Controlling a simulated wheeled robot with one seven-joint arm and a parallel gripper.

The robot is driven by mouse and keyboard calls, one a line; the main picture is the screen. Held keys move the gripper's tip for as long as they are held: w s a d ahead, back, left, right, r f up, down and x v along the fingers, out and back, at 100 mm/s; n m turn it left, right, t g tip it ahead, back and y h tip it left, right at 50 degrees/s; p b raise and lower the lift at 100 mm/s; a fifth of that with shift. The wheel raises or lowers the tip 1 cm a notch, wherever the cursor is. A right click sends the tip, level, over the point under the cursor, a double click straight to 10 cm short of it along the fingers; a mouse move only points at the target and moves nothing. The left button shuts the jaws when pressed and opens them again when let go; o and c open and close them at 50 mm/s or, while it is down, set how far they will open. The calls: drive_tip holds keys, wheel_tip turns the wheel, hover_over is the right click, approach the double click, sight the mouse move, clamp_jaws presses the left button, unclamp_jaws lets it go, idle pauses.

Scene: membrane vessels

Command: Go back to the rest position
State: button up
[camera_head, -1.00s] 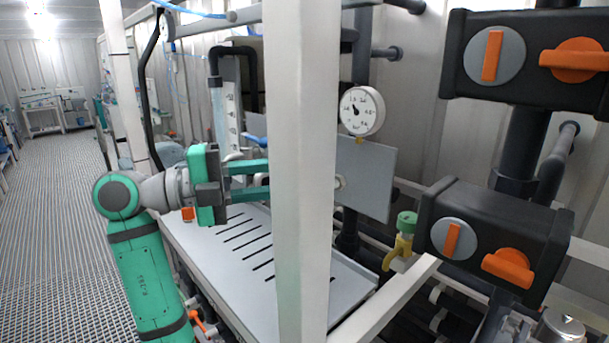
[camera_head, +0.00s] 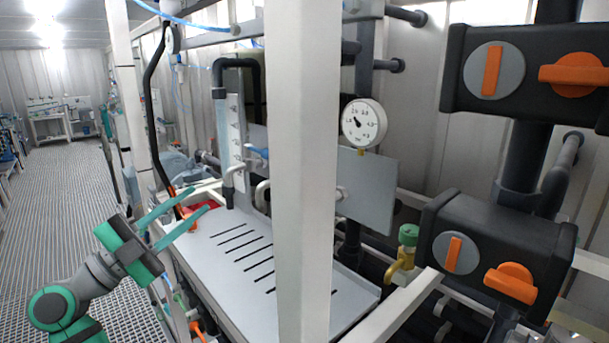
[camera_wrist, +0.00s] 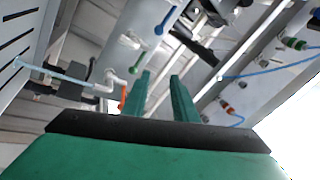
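My gripper (camera_head: 190,217) is at the left in the head view, over the left edge of the slotted white tray (camera_head: 215,272). Its two green fingers are apart with nothing between them. In the wrist view the fingers (camera_wrist: 160,85) also stand apart and empty, pointing toward pipes and fittings. My arm is folded low at the lower left of the head view.
A white post (camera_head: 302,170) stands in front of the tray. To the right are a pressure gauge (camera_head: 363,122), a green-topped yellow tap (camera_head: 403,255) and black valve blocks with orange handles (camera_head: 500,250). A grated floor aisle (camera_head: 50,195) is clear at the left.

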drive_tip(key=a+f+n+t+y, duration=0.7)
drive_tip(key=a+f+n+y, duration=0.45)
drive_tip(key=f+n, duration=0.35)
drive_tip(key=s+d+f+n+g+y, duration=0.2)
drive_tip(key=s+d+f+n, duration=0.15)
drive_tip(key=f, duration=0.75)
drive_tip(key=s+d+f+n+g+y, duration=0.1)
drive_tip(key=s+d+f+n+y, duration=0.2)
drive_tip(key=f, duration=0.7)
drive_tip(key=s+d+f+n+g+y, duration=0.15)
drive_tip(key=d+f, duration=0.25)
drive_tip(key=f, duration=0.7)
drive_tip(key=s+d+f+n+g+y, duration=0.1)
drive_tip(key=s+d+f, duration=0.35)
drive_tip(key=s, duration=0.45)
drive_tip(key=s+d+f+n+g+y, duration=0.1)
drive_tip(key=s+d+f+g, duration=0.1)
drive_tip(key=s+d+f, duration=0.5)
drive_tip(key=s+d+r+m+h, duration=0.1)
drive_tip(key=s+d+r, duration=0.4)
drive_tip(key=s, duration=0.4)
drive_tip(key=s+d+r+m+h, duration=0.1)
drive_tip(key=s+d+r, duration=0.4)
drive_tip(key=s, duration=0.5)
drive_tip(key=shift+d+m+h, duration=0.3)
drive_tip(key=shift+d+h, duration=0.3)
drive_tip(key=shift+d, duration=0.05)
drive_tip(key=shift+t, duration=0.25)
